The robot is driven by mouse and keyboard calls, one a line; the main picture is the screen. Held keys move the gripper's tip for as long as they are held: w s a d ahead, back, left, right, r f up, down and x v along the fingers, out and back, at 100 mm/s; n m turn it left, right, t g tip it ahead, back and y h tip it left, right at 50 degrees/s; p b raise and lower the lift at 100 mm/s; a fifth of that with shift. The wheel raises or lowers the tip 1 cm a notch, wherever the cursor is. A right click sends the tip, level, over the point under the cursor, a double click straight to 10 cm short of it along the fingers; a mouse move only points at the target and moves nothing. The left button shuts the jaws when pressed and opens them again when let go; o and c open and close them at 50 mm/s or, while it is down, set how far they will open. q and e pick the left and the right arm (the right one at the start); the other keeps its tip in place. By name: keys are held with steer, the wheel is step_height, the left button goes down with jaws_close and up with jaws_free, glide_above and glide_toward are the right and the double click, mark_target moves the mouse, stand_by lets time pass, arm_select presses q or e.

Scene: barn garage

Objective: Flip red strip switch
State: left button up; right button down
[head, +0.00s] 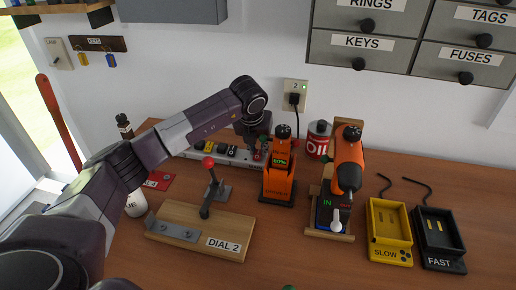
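A pale power strip (198,154) lies along the back of the workbench against the wall, with small dark and yellow switches on it. My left gripper (259,153) points down over the right end of the strip. A small patch of red shows by its fingertips, where the red switch (257,156) seems to be, mostly covered by the gripper. I cannot tell whether the fingers touch it, or whether they are open or shut.
An orange device (279,180) stands just right of my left gripper. A red oil can (318,140), an orange drill (349,160), a yellow charger (389,230) and a black charger (438,238) are further right. A lever board (180,215) is in front. The front right bench is clear.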

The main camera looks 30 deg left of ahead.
arm_select(q)
jaws_close()
steer(key=shift+w+r, duration=0.1)
steer(key=shift+w+g, duration=0.15)
steer(key=shift+g, duration=0.45)
steer(key=shift+w+a+g+h+p, duration=0.15)
steer(key=shift+g+h, duration=0.1)
steer(key=shift+g, duration=0.35)
steer(key=shift+w+d+g+h+p, duration=0.15)
steer(key=shift+g+h, duration=0.1)
steer(key=shift+g, duration=0.35)
steer(key=shift+a+f, duration=0.15)
steer(key=shift+f, duration=0.05)
steer(key=shift+w+r+g, duration=0.1)
steer(key=shift+g, duration=0.4)
steer(key=o, duration=0.7)
jaws_free()
steer(key=shift+o, duration=0.2)
